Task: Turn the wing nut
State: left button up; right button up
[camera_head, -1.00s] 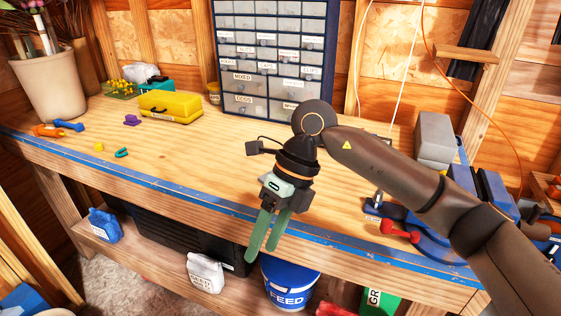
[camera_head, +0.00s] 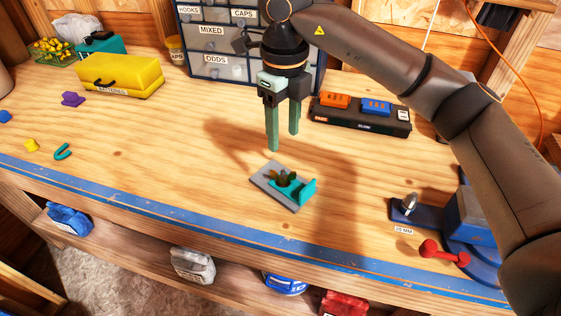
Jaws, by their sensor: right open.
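The wing nut (camera_head: 286,177), small, dark and brownish, sits among teal parts on a grey plate (camera_head: 266,178) that lies on the workbench. A teal upright bracket (camera_head: 307,190) stands at the plate's right side. My right gripper (camera_head: 283,142) points down above and behind the plate, its two green fingers apart with nothing between them. The fingertips are clear of the wing nut. My left gripper is not in view.
A black charger-like tray (camera_head: 360,118) with orange and blue blocks is behind right. A blue vise (camera_head: 455,220) with a red-knobbed handle stands at right. A drawer cabinet (camera_head: 213,45) and yellow case (camera_head: 119,76) are at the back.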

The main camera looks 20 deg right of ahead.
aim_at(283, 171)
notch_tip(283, 171, down, 11)
jog(key=shift+r+p, duration=0.1)
jog(key=shift+p, duration=0.55)
jog(key=shift+c, duration=0.3)
grip_shut()
